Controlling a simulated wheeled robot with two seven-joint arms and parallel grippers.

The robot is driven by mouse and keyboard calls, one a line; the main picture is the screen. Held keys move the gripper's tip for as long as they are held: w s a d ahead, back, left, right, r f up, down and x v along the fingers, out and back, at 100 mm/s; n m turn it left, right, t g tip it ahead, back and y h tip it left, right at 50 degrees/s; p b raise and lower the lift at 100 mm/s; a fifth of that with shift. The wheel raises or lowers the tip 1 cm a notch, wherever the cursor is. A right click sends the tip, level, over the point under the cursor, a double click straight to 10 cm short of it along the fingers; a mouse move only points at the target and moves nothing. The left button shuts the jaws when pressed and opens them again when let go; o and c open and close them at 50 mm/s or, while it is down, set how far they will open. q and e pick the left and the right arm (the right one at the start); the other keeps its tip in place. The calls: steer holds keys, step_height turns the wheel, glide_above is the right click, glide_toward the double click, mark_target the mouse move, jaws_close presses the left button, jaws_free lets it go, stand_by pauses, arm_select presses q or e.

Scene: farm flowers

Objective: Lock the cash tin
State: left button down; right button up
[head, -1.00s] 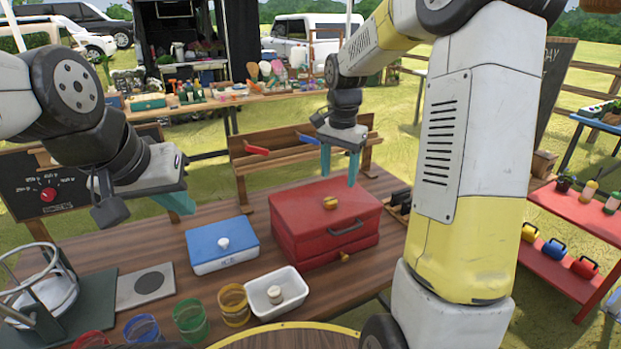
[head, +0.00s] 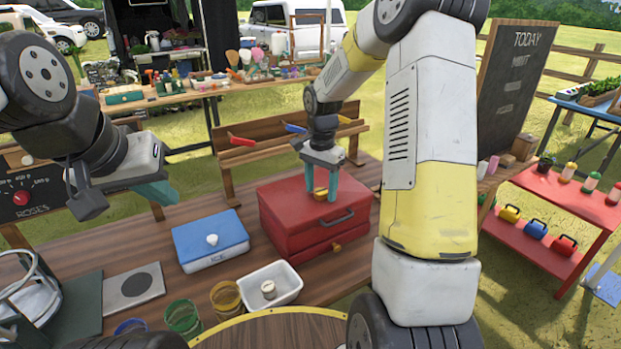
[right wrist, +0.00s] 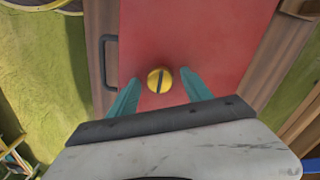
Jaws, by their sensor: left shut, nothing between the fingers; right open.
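The red cash tin (head: 290,225) stands shut on the wooden table (head: 150,245), with a dark handle on its front. A yellow round knob (head: 320,193) sits on its lid; in the right wrist view the knob (right wrist: 160,80) has a dark slot running nearly up and down the picture. My left gripper (head: 165,194) is shut and empty, left of the tin above the table.
A blue lidded box (head: 210,246) stands left of the tin. A white tray (head: 285,278) and coloured cups (head: 183,317) are in front. A wooden rack (head: 255,150) with coloured levers stands behind. A red shelf (head: 575,205) is at the right.

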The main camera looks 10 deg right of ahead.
jaws_close()
steer(key=shift+n, duration=0.5)
steer(key=n, duration=0.3)
steer(key=shift+n, duration=0.4)
steer(key=n, duration=0.9)
steer(key=shift+n, duration=2)
